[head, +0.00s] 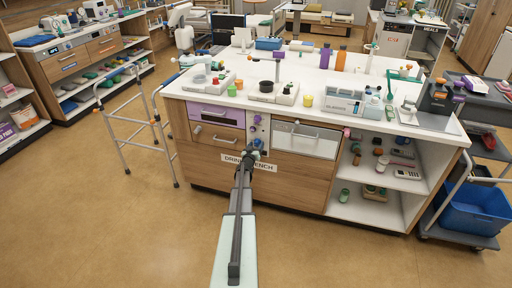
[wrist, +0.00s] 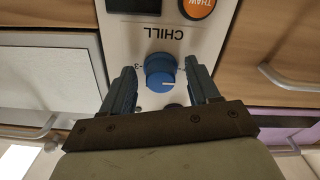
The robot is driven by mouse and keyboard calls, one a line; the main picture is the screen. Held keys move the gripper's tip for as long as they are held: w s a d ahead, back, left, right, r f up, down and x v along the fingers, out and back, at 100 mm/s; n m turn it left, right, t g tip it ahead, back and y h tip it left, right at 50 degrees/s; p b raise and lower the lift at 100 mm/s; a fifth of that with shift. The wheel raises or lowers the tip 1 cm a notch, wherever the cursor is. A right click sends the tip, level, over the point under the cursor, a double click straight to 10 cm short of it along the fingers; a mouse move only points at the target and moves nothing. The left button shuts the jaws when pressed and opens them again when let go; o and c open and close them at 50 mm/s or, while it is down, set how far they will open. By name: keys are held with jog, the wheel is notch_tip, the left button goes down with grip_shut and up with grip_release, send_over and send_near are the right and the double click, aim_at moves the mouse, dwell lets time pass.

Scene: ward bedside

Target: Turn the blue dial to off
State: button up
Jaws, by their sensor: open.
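The blue dial (wrist: 160,73) sits on a pale panel (wrist: 201,47) marked CHILL, with the lettering upside down in the wrist view. The dial carries a white pointer line, and a "3" shows at its left. An off mark cannot be made out. My gripper (wrist: 161,80) is open, with one finger on each side of the dial and gaps visible between. Whether the fingertips reach as deep as the dial is hard to tell. In the head view my gripper (head: 252,150) is at the bench's front panel, where the blue dial (head: 257,143) shows small.
An orange THAW button (wrist: 197,7) and a dark display are on the same panel. Drawer handles (wrist: 289,80) stick out on both sides. In the head view a walking frame (head: 130,122) stands left of the bench, and a blue bin (head: 472,207) is at the right.

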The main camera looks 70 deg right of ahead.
jog(key=a, duration=1.3)
jog(key=shift+a, duration=0.35)
